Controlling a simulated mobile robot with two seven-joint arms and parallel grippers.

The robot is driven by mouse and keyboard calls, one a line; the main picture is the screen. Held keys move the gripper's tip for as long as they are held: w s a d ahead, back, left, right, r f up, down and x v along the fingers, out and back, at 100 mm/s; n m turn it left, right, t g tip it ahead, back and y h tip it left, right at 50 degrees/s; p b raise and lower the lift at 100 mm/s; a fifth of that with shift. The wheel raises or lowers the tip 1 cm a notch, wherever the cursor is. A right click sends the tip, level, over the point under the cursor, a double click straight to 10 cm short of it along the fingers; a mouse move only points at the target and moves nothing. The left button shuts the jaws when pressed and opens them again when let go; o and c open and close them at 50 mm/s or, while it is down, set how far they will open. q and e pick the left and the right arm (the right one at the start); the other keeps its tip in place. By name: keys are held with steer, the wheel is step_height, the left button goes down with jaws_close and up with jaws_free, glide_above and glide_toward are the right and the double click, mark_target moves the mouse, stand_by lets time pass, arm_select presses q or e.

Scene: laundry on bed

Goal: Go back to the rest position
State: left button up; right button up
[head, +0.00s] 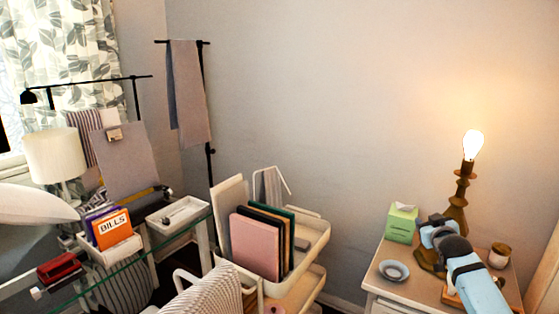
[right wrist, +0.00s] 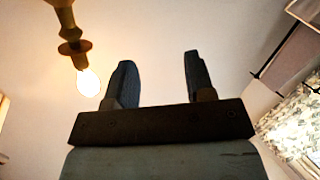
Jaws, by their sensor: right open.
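My right arm comes in from the lower right of the head view. Its right gripper (head: 432,228) is over the nightstand (head: 377,276), close to the lamp with the bare lit bulb (head: 473,145). In the right wrist view, the two dark fingers of the right gripper (right wrist: 160,75) stand wide apart. Nothing is between them, only plain wall or ceiling behind. The lamp also shows in that view, upside down at the upper left (right wrist: 75,48). Whether the gripper touches the lamp base cannot be told. My left gripper is not in view.
The nightstand also holds a green tissue box (head: 401,223), a grey-blue dish (head: 394,271) and a small jar (head: 499,256). A white cart (head: 318,238) with upright folders stands in the middle. A glass desk (head: 100,289) is at the left. The wall above is clear.

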steer(key=s+a+f+n+g+y, duration=0.1)
steer(key=s+a+f, duration=0.35)
steer(key=f, duration=0.25)
steer(key=s+a+f+y, duration=0.1)
steer(key=s+a+f, duration=0.3)
steer(key=s+f, duration=0.15)
steer(key=s+a+f+g+y, duration=0.1)
steer(key=s+a+f, duration=0.4)
steer(key=s, duration=0.4)
steer(key=s+a+f+g+y, duration=0.1)
steer(key=s+a+f, duration=0.3)
steer(key=s, duration=0.5)
steer(key=s+a+f+g+y, duration=0.1)
steer(key=s+a+f+g, duration=0.1)
steer(key=s+a+f, duration=0.5)
steer(key=s+a+r, duration=0.1)
steer(key=s+r, duration=0.2)
steer(key=s, duration=1)
arm_select(q)
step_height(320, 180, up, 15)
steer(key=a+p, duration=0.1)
steer(key=p, duration=1.7)
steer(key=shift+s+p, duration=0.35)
steer(key=shift+p, duration=0.05)
arm_select(e)
step_height(320, 180, up, 15)
steer(key=shift+s+d+f, duration=0.15)
steer(key=shift+s+d, duration=0.2)
steer(key=shift+s, duration=0.05)
